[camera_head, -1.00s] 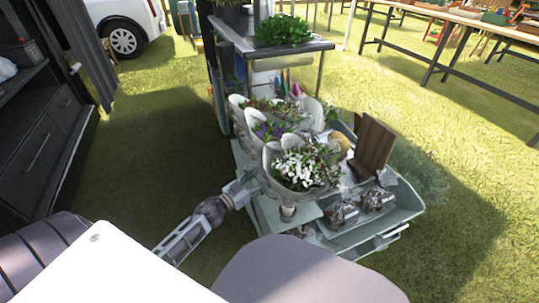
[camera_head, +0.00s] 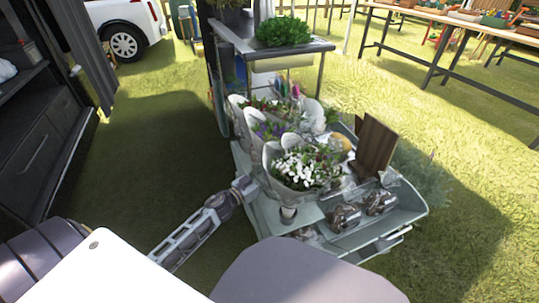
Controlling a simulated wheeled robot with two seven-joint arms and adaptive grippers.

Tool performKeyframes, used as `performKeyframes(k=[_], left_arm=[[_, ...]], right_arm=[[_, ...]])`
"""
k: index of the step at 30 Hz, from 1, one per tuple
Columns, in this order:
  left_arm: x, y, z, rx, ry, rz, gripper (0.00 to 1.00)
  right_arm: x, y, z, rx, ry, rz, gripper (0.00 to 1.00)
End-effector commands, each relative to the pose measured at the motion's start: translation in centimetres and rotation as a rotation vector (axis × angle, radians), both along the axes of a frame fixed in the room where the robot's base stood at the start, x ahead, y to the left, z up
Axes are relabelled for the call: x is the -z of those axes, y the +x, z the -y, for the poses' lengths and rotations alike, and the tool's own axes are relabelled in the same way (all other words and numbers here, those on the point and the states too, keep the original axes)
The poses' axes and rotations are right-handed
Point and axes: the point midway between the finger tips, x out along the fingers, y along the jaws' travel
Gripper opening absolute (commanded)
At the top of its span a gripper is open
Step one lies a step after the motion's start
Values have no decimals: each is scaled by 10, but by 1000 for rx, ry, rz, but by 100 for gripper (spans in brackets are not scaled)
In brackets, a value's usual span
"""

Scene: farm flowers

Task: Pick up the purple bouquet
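The purple bouquet (camera_head: 268,130) is in a pale wrap on the cart. It is the middle of three bouquets in a row, behind the white bouquet (camera_head: 303,165) and in front of another bouquet (camera_head: 262,106) with green and reddish stems. The white bouquet's wrap hides its lower part. My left gripper (camera_head: 246,187) is at the end of the arm from the lower left, at the cart's left edge beside the white bouquet's wrap. Its fingers cannot be made out, and I see nothing held in it. My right gripper is not in view.
The cart (camera_head: 405,212) also holds dark wooden boards (camera_head: 374,146) and dark wrapped bundles (camera_head: 343,217). A green plant (camera_head: 283,31) sits on its raised shelf. A dark cabinet (camera_head: 40,150) stands at the left. Open grass lies between cabinet and cart.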

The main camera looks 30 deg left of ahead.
Motion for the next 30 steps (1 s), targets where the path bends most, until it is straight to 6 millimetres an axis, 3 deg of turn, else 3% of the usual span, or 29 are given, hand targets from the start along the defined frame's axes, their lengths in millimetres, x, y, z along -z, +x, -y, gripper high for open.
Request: performKeyframes(k=[5, 18, 30], left_arm=[[0, 0, 0, 0, 0, 0, 56], [0, 0, 0, 0, 0, 0, 0], [-3, 0, 0, 1, 0, 2, 0]], right_arm=[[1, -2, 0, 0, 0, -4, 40], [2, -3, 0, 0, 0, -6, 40], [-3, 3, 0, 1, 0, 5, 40]])
